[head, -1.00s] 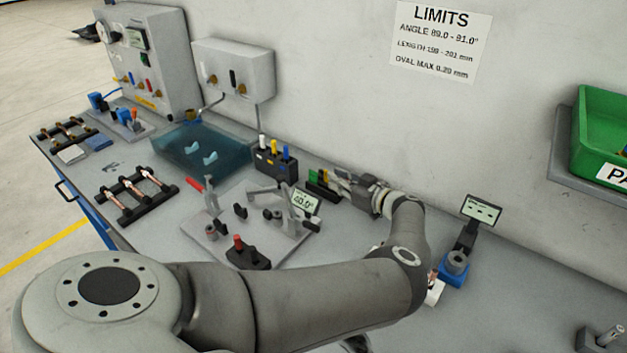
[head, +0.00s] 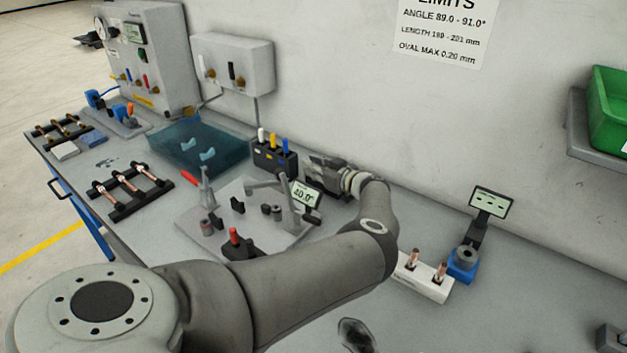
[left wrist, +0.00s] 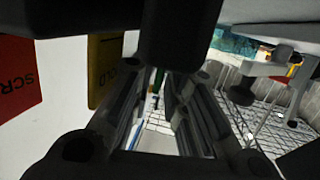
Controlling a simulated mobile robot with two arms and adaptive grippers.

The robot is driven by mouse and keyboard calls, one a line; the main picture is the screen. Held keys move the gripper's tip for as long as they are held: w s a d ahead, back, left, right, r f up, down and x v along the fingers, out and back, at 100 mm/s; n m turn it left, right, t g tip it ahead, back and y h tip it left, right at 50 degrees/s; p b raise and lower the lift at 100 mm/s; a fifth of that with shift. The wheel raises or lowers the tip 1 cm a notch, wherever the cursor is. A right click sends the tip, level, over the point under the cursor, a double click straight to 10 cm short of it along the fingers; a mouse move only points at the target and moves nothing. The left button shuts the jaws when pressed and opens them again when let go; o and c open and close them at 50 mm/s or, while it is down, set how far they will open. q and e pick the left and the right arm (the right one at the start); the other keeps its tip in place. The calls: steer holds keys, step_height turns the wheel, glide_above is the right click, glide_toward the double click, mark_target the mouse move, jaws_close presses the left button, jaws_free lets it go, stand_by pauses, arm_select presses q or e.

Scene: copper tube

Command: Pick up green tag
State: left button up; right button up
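My left gripper (head: 320,166) is at the back of the bench by the wall and covers the tag holder in the head view. In the left wrist view its two fingers (left wrist: 157,100) stand apart. A narrow green strip, likely the green tag (left wrist: 158,79), shows edge-on in the gap near their far ends. I see no clear grip on it. A yellow tag (left wrist: 104,66) and a red tag (left wrist: 18,72) hang to the left of the fingers. My right gripper cannot be made out.
A black holder with white, yellow and blue markers (head: 274,155) stands just left of my gripper. A fixture plate (head: 205,235) with a 40.0° display (head: 305,194) is in front. A white block with copper pieces (head: 424,281) and a blue gauge stand (head: 462,264) are to the right.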

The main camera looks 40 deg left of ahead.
arm_select(q)
steer(key=shift+w+a, duration=0.1)
steer(key=shift+a, duration=0.1)
steer(key=shift+d+r, duration=0.1)
jaws_close()
